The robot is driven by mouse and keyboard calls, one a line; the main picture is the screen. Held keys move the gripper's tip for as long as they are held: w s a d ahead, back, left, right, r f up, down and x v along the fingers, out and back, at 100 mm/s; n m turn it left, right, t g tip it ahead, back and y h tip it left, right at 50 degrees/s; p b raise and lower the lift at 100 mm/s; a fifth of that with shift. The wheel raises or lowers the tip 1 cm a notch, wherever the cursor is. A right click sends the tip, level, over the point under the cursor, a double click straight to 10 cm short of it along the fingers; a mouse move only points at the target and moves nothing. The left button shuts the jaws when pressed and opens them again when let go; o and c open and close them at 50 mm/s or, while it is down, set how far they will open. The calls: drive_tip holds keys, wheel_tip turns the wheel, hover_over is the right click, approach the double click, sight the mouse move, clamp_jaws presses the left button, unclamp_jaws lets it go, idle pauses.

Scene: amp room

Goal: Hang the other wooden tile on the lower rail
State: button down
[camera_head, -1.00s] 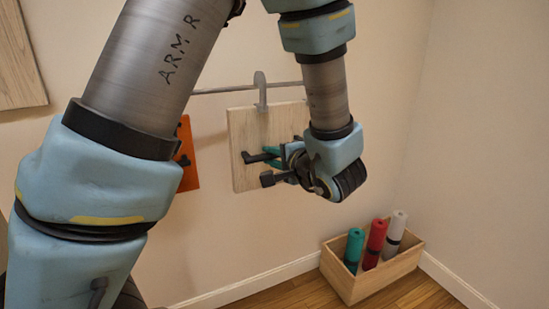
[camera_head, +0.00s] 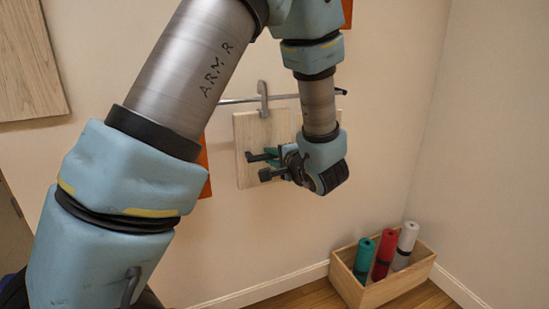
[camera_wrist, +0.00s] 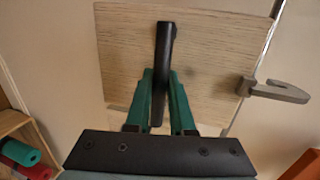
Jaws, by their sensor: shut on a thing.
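The wooden tile (camera_head: 246,135) is pale, with a grey hook (camera_head: 263,92) on top and a black handle. My gripper (camera_head: 274,163) is shut on the handle, in front of the tile's face. The lower rail (camera_head: 235,101) runs behind the hook, whose top rises above it; I cannot tell whether the hook bears on the rail. In the wrist view, green fingers grip the black handle (camera_wrist: 165,45), and the grey hook (camera_wrist: 280,91) sticks out at the tile's right edge. A strip of pale wood to the tile's right is mostly hidden by my arm.
An orange panel (camera_head: 204,172) is partly hidden behind my arm, left of the tile. Another orange piece (camera_head: 347,13) shows at the top. A wooden box (camera_head: 390,289) with green, red and white rolls stands on the floor by the right wall. A wooden panel (camera_head: 30,60) is upper left.

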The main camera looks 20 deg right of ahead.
drive_tip(key=shift+w+a+f+b, duration=0.1)
drive_tip(key=shift+w+f+b, duration=0.1)
drive_tip(key=shift+w+f, duration=0.4)
drive_tip(key=shift+w+a+f+b, duration=0.1)
drive_tip(key=shift+w+f+b, duration=0.15)
drive_tip(key=shift+w, duration=0.65)
drive_tip(key=shift+w+a+f+b, duration=0.15)
drive_tip(key=shift+w+f, duration=0.35)
drive_tip(key=shift+w, duration=0.25)
drive_tip(key=shift+d, duration=0.1)
drive_tip(key=c, duration=0.7)
unclamp_jaws()
drive_tip(key=shift+f, duration=0.1)
